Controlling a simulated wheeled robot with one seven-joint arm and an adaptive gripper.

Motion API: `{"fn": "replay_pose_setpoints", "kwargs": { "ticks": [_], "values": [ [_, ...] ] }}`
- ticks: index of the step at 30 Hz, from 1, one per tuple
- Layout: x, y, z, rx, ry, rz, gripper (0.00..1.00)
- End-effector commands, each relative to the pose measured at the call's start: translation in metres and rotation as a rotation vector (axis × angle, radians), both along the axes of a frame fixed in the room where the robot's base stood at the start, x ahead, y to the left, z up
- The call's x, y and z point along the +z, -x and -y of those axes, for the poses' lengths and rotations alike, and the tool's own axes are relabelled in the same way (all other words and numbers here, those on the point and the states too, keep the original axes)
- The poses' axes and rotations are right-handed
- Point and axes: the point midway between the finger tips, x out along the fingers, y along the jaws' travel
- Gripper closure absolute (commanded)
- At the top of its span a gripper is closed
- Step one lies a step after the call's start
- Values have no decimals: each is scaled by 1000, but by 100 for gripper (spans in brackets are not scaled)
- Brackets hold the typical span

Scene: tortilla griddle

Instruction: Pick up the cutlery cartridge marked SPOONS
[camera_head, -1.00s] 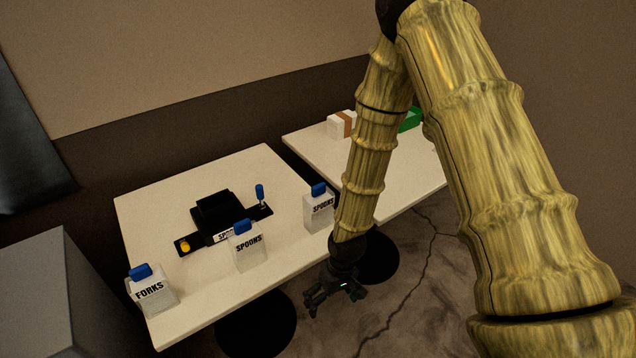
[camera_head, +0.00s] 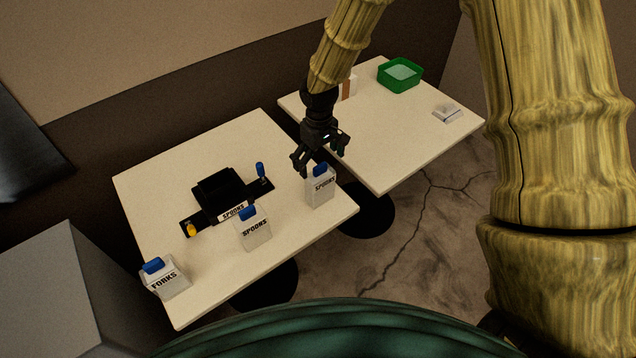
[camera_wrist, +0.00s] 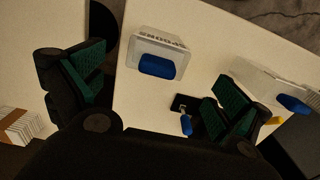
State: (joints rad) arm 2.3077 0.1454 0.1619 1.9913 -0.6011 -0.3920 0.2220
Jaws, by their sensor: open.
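Two white cartridges with blue handles are marked SPOONS. The right SPOONS cartridge (camera_head: 320,190) stands upright near the right end of the left table. The middle SPOONS cartridge (camera_head: 254,232) stands near the front edge, before the black holder. My gripper (camera_head: 319,162) is open and empty, just above the right SPOONS cartridge. In the wrist view that cartridge (camera_wrist: 160,45) shows ahead, its blue handle between the directions of the two green-padded fingers, apart from them. Another white cartridge (camera_wrist: 255,77) shows there at right, partly hidden by a finger.
A black holder (camera_head: 219,187) labelled SPOONS stands on the left table (camera_head: 160,180), with a yellow and a blue knob beside it. A FORKS cartridge (camera_head: 165,280) stands at the front left corner. The right table (camera_head: 400,150) holds a green bin (camera_head: 399,76) and a small grey-white item (camera_head: 447,113).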

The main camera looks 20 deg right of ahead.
Motion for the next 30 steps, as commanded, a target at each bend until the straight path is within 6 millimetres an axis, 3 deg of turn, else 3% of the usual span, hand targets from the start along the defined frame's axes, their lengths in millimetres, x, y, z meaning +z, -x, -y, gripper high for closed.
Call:
{"fn": "replay_pose_setpoints", "kwargs": {
  "ticks": [6,17,30],
  "values": [
    [-20,0,0,0,0,-1,0],
    [-35,1,0,2,0,-2,0],
    [-73,2,2,3,0,-1,0]
  ]
}}
